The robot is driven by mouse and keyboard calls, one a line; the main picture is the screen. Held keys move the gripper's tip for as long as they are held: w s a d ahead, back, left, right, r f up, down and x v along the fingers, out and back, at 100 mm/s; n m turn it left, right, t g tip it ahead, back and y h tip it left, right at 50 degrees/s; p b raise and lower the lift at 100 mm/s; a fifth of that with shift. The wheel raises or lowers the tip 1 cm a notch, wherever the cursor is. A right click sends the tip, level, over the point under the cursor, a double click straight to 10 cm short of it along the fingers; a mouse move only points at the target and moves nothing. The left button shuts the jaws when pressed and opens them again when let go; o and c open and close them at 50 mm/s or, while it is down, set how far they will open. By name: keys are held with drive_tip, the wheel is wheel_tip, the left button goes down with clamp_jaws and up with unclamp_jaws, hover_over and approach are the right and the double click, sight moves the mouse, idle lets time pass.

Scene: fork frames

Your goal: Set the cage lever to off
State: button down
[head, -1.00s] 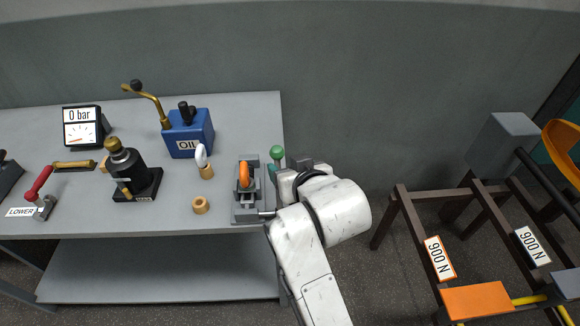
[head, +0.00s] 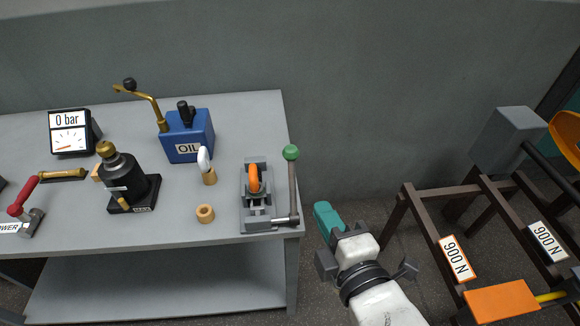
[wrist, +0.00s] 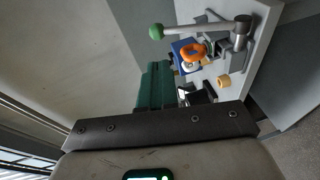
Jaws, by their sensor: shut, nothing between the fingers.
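A lever with a green knob (head: 291,152) and a grey rod stands at the right side of a grey fixture (head: 256,222), by the table's right end. The rod points away from the front edge in the head view. An orange ring (head: 254,178) sits in the fixture. My gripper (head: 325,214), with teal fingers, is shut and empty, right of the table and apart from the lever. In the wrist view, the fingers (wrist: 154,86) are together, with the green knob (wrist: 156,31) above them and the rod running right. No off mark is readable on the fixture.
The grey table (head: 240,120) also holds a blue oil can (head: 188,135), a black jack (head: 122,177), a gauge reading 0 bar (head: 70,132) and wooden pieces (head: 205,213). A dark frame with 900 N plates (head: 454,257) stands right of my arm.

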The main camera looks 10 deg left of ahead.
drive_tip(key=p, duration=0.2)
approach(296, 158)
drive_tip(key=shift+n, duration=0.4)
drive_tip(key=x, duration=0.7)
drive_tip(key=shift+s+a, duration=0.2)
drive_tip(key=shift+w+a+r+g+p, duration=0.15)
drive_tip(key=shift+w+g+p, duration=0.15)
drive_tip(key=shift+w+p, duration=0.6)
drive_tip(key=shift+s, duration=0.1)
drive_tip(key=shift+s, duration=0.1)
